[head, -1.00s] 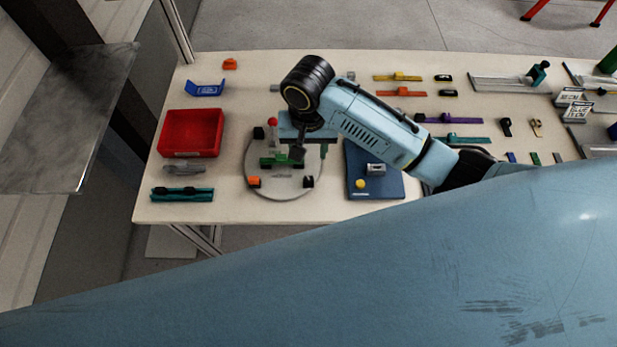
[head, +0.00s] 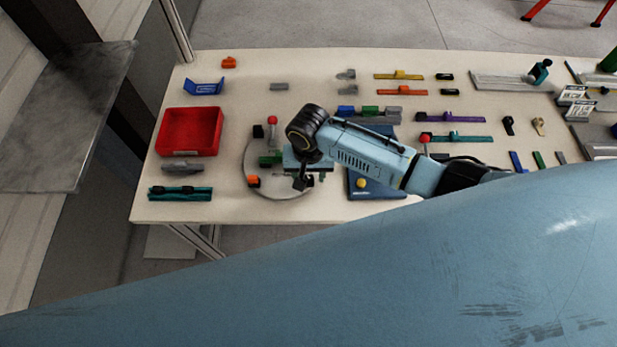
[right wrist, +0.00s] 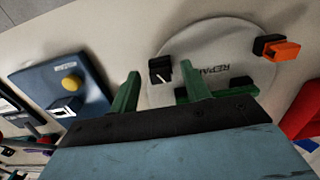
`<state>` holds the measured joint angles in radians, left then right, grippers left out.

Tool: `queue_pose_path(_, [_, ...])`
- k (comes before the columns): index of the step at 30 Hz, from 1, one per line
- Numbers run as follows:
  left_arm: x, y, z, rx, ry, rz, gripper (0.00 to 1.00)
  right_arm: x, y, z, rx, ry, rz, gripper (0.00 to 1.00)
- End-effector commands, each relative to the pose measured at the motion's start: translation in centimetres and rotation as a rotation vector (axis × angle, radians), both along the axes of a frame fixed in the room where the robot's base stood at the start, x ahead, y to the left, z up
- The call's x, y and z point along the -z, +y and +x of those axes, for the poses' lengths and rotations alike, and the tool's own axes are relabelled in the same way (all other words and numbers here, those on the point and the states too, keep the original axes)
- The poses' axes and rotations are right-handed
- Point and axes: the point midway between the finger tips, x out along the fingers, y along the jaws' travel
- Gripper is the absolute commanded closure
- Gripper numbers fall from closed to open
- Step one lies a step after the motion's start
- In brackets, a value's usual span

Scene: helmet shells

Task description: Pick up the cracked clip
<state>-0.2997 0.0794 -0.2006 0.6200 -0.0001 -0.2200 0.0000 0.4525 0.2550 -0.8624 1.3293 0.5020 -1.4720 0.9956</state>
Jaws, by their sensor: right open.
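The round grey repair disc (head: 262,190) lies near the table's front, and it shows with its lettering in the right wrist view (right wrist: 225,45). A small black clip with a white line on it (right wrist: 160,68) sits at the disc's edge, probably the cracked clip. My right gripper (right wrist: 160,85) is open and empty, its green fingertips either side of the black clip, which appears just beyond them, with no visible contact. In the head view my right gripper (head: 311,178) is over the disc's right edge and seems to hide this clip. My left gripper is not in view.
An orange-and-black clip (right wrist: 280,48) sits elsewhere on the disc's edge. The blue fixture with a yellow knob (head: 375,190) is close right of my gripper. A red bin (head: 190,132) stands left.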

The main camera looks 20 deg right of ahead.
Motion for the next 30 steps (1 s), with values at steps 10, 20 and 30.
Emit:
queue_pose_path(10, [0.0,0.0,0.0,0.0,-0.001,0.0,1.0,-0.1,0.0,0.0,0.0,0.0,0.001,0.8])
queue_pose_path(20, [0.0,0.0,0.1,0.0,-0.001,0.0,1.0,-0.1,0.0,0.0,0.0,0.0,0.001,1.0])
queue_pose_path(30, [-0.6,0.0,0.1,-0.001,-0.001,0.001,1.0,-3.1,0.1,0.1,0.0,-0.004,0.003,1.0])
